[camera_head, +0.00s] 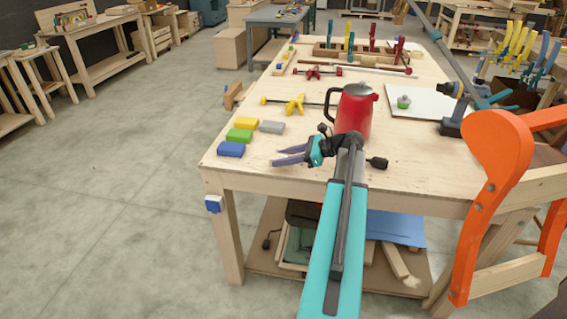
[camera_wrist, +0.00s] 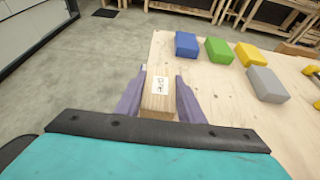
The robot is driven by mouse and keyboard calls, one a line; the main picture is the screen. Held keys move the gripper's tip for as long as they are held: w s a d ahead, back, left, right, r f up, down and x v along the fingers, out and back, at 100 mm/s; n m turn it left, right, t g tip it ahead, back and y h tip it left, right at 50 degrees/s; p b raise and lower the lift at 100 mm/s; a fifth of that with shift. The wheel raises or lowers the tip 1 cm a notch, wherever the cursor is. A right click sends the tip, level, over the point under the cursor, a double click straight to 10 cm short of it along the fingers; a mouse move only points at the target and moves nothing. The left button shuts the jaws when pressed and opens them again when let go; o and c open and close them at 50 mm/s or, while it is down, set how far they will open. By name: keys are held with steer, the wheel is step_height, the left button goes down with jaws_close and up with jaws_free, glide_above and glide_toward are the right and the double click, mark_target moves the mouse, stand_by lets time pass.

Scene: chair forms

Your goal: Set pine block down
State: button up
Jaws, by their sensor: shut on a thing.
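My gripper (camera_head: 290,155) is over the front left part of the workbench (camera_head: 400,182), its purple fingers pointing left. In the wrist view my gripper (camera_wrist: 158,100) is shut on the pine block (camera_wrist: 156,103), a pale wooden block with a white label whose lettering is too small to read surely. The block overlaps the bench's edge in that view. I cannot tell its height above the top. In the head view I cannot make out the block between the fingers.
Blue (camera_head: 231,149), green (camera_head: 239,135), yellow (camera_head: 246,123) and grey (camera_head: 271,127) blocks lie left of my gripper. A red kettle (camera_head: 353,111) stands just behind it. A clamp with yellow jaws (camera_head: 294,104) lies farther back. An orange chair form (camera_head: 493,190) is at the right.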

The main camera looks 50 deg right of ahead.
steer(key=shift+f, duration=1.25)
steer(key=shift+f, duration=0.1)
steer(key=o, duration=1.1)
steer(key=b+v, duration=0.1)
steer(key=v, duration=1.1)
steer(key=shift+r+b, duration=0.25)
steer(key=shift+b, duration=0.1)
